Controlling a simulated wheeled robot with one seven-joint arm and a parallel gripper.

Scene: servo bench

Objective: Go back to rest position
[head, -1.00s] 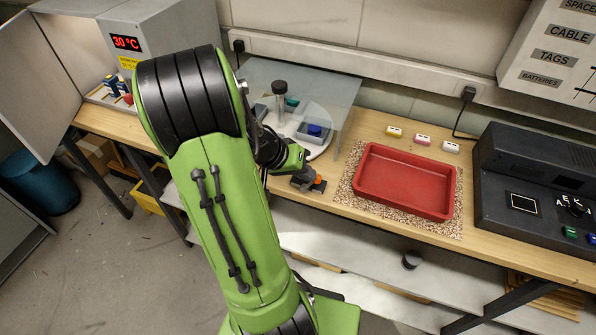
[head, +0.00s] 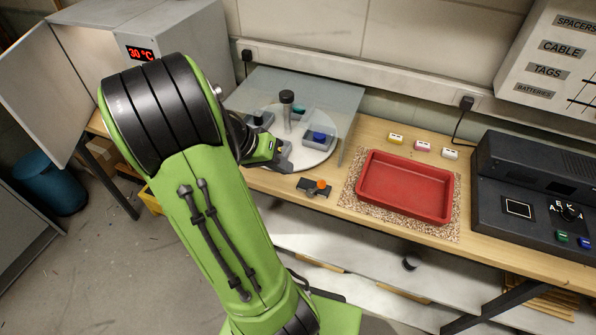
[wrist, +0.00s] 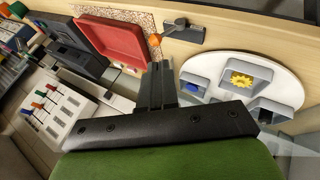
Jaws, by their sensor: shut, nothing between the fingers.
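My gripper (head: 284,160) is at the front left of the white round turntable (head: 322,155), above the bench. In the wrist view my gripper (wrist: 162,84) has its fingers together with nothing between them. The green arm covers the left part of the bench in the head view. On the turntable stand grey bins, one with a blue piece (head: 319,137). In the wrist view one bin holds a yellow gear (wrist: 241,80).
A clear panel (head: 352,100) covers part of the turntable. A black console (head: 535,190) stands at right.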

